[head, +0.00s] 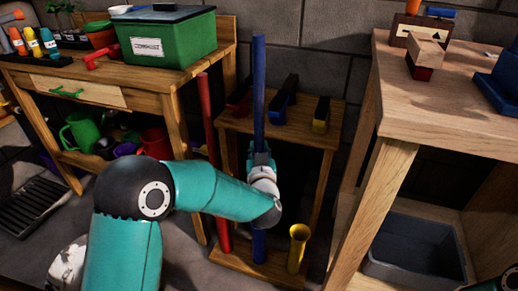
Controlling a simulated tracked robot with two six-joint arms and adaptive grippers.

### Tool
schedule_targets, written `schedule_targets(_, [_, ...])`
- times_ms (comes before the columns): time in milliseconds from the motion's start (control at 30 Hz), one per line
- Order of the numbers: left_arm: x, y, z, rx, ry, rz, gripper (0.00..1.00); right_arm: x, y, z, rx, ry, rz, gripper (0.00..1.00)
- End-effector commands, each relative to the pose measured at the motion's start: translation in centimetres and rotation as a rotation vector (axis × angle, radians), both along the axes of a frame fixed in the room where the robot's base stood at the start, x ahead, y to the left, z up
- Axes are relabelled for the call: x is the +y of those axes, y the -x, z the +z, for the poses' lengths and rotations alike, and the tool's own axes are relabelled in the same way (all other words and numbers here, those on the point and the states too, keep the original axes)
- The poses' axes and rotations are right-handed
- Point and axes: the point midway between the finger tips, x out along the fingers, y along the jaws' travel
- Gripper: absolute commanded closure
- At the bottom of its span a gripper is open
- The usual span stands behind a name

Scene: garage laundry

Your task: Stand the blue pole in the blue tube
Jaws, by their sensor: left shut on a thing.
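The blue pole (259,90) stands about upright in front of the wooden rack. My left gripper (262,160) is shut on the pole around its middle, and the forearm hides part of the pole below the grip. A blue upright piece (259,246) shows below my arm at the rack's base, in line with the pole. It looks like the blue tube, but its mouth is hidden behind my arm. I cannot tell whether the pole's lower end is inside it. My right gripper is not in view.
A red pole (206,125) leans slightly at the rack's left. A yellow tube (298,250) with a flared, open mouth stands at right on the rack base. Dark clips with coloured parts sit on the rack's top shelf (300,128). Wooden benches (445,110) flank the rack.

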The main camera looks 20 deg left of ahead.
Motion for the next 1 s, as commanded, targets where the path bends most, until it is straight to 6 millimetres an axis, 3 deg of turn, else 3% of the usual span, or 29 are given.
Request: schedule_targets(1000, [0.0,0.0,-5.3,-0.001,0.0,0.0,1.0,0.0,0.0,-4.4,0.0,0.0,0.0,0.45])
